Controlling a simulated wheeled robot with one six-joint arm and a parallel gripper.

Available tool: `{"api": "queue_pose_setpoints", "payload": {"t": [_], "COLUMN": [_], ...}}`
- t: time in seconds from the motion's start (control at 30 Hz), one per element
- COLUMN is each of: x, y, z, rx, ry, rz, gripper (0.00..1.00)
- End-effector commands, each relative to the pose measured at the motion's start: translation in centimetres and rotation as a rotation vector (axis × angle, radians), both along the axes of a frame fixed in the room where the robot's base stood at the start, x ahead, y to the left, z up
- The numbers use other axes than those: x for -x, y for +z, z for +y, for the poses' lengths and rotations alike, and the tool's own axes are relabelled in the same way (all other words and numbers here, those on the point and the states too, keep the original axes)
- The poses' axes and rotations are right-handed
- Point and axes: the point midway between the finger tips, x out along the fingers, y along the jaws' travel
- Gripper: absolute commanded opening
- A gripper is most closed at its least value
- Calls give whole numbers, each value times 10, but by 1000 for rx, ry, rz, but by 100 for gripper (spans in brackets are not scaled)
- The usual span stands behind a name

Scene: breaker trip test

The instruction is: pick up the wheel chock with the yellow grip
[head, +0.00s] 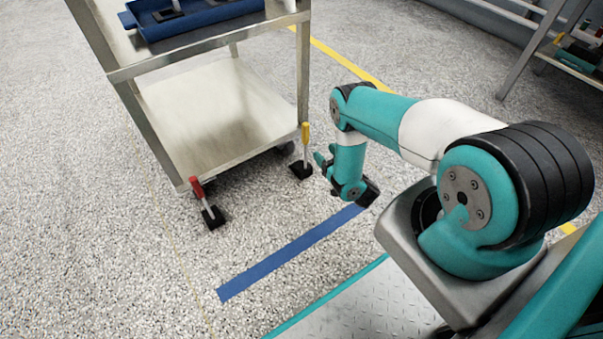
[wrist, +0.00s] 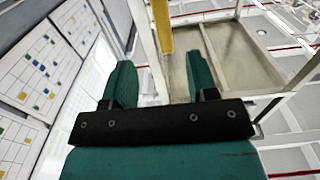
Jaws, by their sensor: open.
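The wheel chock with the yellow grip stands on the floor by the trolley's near right corner in the head view. Its yellow grip (head: 305,132) tops a pale upright stem over a black block (head: 301,170). My gripper (head: 321,159) is just right of the stem, pointing left, with a small gap. In the wrist view my gripper (wrist: 160,62) is open, its two teal fingers apart and empty. The yellow grip (wrist: 162,25) shows at the top between the finger directions, seemingly beyond the tips. The chock's block cannot be made out there.
A second chock with a red grip (head: 197,187) stands at the trolley's near left corner. The metal trolley (head: 180,186) carries a blue tray (head: 205,25) on top. A blue floor strip (head: 285,256) lies in front on clear speckled floor.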

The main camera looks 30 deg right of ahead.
Motion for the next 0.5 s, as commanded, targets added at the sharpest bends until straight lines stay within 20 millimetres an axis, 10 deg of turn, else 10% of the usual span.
{"api": "queue_pose_setpoints", "payload": {"t": [0.5], "x": [-27], "y": [-6], "z": [2], "rx": [2], "ry": [1], "rz": [-4], "gripper": [53]}}
